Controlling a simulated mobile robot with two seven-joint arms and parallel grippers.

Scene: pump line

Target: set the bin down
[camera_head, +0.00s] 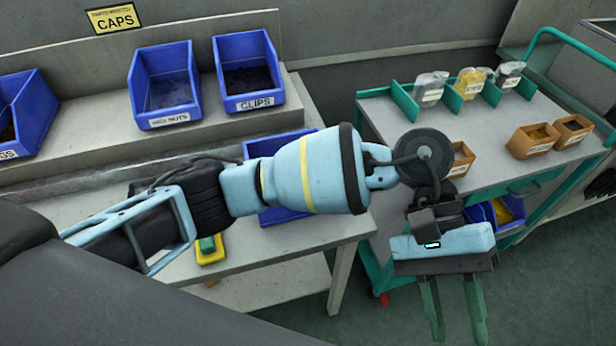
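A blue bin (256,149) sits at the front part of the bench, mostly hidden behind my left arm; its lower front edge (281,216) shows below the arm. I cannot see what is in it. My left gripper (457,325) points down over the floor, in front of the cart and to the right of that bin. Its two green fingers are apart with nothing between them. My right gripper is not in view.
Blue bins (166,86) with labels stand on the raised bench shelf. A teal cart (374,122) on the right carries bagged parts and small brown boxes (533,140); a blue bin with yellow contents (497,213) is lower down. A yellow-green box (210,250) lies at the bench's front edge.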

